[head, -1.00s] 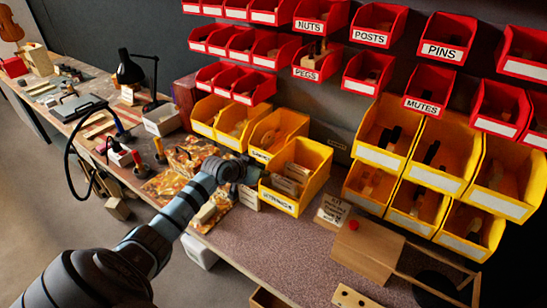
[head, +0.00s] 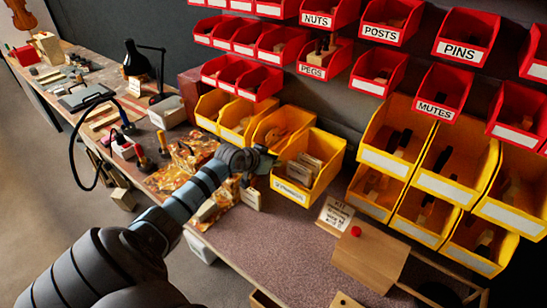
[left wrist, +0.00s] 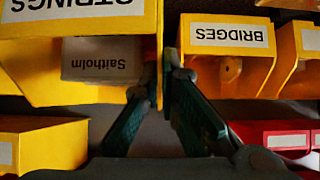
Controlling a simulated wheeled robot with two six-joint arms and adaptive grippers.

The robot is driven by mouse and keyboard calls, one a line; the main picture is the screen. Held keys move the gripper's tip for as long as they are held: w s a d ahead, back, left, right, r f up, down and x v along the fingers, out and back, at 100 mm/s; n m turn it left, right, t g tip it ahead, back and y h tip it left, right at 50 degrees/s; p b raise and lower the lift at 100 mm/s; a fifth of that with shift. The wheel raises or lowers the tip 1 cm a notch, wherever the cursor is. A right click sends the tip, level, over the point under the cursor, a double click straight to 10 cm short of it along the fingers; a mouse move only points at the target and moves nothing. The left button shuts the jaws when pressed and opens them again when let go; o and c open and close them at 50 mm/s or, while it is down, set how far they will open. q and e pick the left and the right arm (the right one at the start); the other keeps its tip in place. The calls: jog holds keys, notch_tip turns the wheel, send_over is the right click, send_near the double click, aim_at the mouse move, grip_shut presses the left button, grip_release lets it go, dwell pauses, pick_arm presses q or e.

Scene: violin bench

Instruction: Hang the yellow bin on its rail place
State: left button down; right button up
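The yellow bin (head: 322,184) holds pale packets (head: 303,168) and has a white front label. In the left wrist view, the STRINGS bin (left wrist: 90,92) appears upside down with a white Saitholm packet (left wrist: 100,60) inside. My left gripper (head: 262,158) is at the bin's left wall. In the left wrist view, my gripper's fingers (left wrist: 162,85) are closed on both sides of that thin wall. The bin is in front and to the right of the yellow BRIDGES bin (left wrist: 228,75). Its underside and back are hidden. My right gripper is out of view.
Yellow bins (head: 240,122) hang to the left, and larger yellow bins (head: 445,180) to the right. A dark wall gap (head: 348,128) lies between them. Red bins (head: 330,60) hang above. A sign (head: 335,215) and wooden box (head: 370,255) stand on the bench below.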

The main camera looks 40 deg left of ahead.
aim_at(285, 154)
pick_arm(q)
jog(key=w+b, duration=0.1)
jog(key=w, duration=0.1)
jog(key=w+b, duration=0.4)
jog(key=shift+a+f, duration=0.1)
jog(key=shift+f, duration=0.25)
jog(key=shift+w+d+r, duration=0.2)
jog(key=shift+w+d, duration=0.2)
jog(key=shift+w, duration=0.3)
jog(key=shift+w+d+r, duration=0.1)
jog(key=shift+w+d, duration=0.25)
jog(key=shift+d, duration=0.05)
jog(key=shift+d, duration=0.15)
jog(key=shift+w+r+p, duration=0.1)
jog(key=shift+r+p, duration=0.1)
jog(key=shift+p, duration=0.25)
jog(key=shift+w+b, duration=1.3)
jog(key=shift+b, duration=0.15)
dwell(0.8)
jog(key=shift+r, duration=0.25)
